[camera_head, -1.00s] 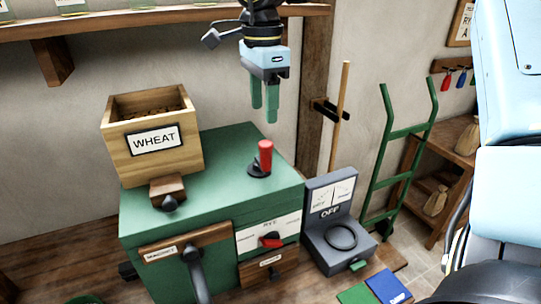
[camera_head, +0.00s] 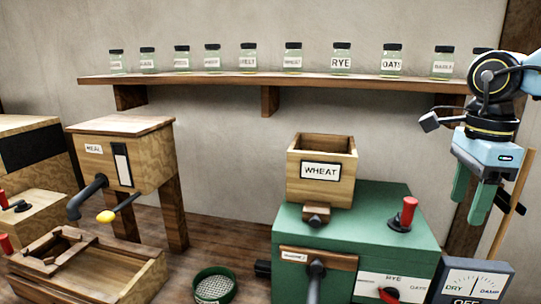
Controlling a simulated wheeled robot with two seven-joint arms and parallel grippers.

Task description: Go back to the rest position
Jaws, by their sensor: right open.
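My right gripper (camera_head: 473,200) hangs at the right side of the head view with its two green fingers pointing down. It is open, with a gap between the fingers and nothing in it. My left gripper is not in view.
The wooden WHEAT hopper (camera_head: 321,170) stands on the green box. A DRY/DAMP meter (camera_head: 470,281) stands below my right gripper. A shelf (camera_head: 215,82) with labelled jars runs along the wall. A MEAL bin (camera_head: 122,150), a wooden tray (camera_head: 130,277) and a round sieve (camera_head: 213,287) are at left.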

